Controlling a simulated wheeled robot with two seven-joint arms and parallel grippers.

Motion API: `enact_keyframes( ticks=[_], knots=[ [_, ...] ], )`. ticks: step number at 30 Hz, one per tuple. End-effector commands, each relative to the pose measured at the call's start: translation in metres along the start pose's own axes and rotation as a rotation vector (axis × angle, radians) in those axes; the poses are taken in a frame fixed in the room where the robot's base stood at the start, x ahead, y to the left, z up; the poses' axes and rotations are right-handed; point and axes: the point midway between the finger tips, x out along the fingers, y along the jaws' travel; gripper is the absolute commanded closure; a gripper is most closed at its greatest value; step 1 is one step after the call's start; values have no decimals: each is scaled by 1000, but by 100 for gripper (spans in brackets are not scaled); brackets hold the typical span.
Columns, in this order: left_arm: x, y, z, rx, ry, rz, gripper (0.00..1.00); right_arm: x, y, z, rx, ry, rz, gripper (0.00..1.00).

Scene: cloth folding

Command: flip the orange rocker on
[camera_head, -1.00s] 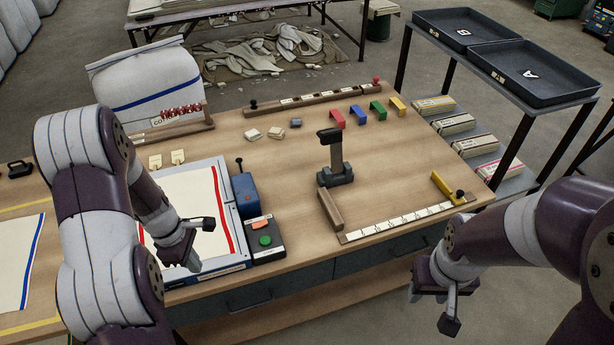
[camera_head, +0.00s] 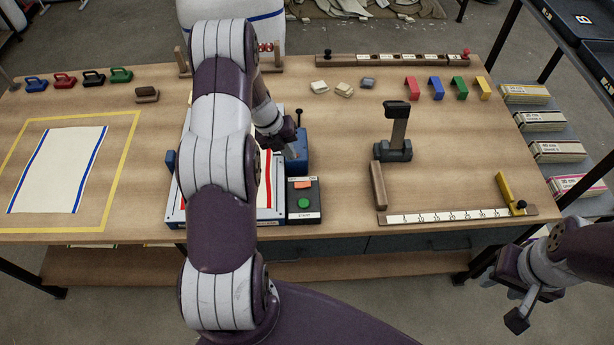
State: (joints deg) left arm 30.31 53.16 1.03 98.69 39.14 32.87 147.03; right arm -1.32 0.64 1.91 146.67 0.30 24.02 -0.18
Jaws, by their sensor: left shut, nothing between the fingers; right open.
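The orange rocker (camera_head: 302,184) is a small switch on the dark control box (camera_head: 312,212), above a round green button (camera_head: 304,203). Its tilt is too small to read. My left gripper (camera_head: 292,150) is shut and empty, over the blue block of the press beside the white panel, a little behind and left of the rocker. It looks apart from the rocker. My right gripper (camera_head: 508,300) is open and empty, off the table's front edge at the lower right. My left arm hides much of the panel.
A blue block with a dark lever (camera_head: 299,118) stands just behind the control box. A dark upright stand (camera_head: 398,130) and a ruler strip (camera_head: 450,216) lie to the right. Table between box and stand is clear.

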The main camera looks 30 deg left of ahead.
Motion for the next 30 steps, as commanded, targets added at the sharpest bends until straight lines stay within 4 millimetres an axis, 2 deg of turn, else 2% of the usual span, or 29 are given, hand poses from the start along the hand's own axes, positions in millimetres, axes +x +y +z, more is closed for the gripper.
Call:
enact_keyframes(
  ticks=[5, 12, 18, 24, 30],
  knots=[
    [26, 0, -1, -1, 4, 1, 100, -7, 0, -1, 0, 0, 0, 57],
    [78, 0, -1, 1, 4, 2, 100, -18, 0, -2, 0, 0, 0, 57],
    [114, -1, -2, 1, 3, 1, 100, -29, 0, -4, 0, 0, 0, 57],
    [133, 0, -1, 1, 1, 1, 100, -34, 0, -4, 0, 0, 0, 57],
    [137, 0, -1, 1, 1, 1, 100, -34, 0, -4, 0, 0, 0, 57]
  ],
)
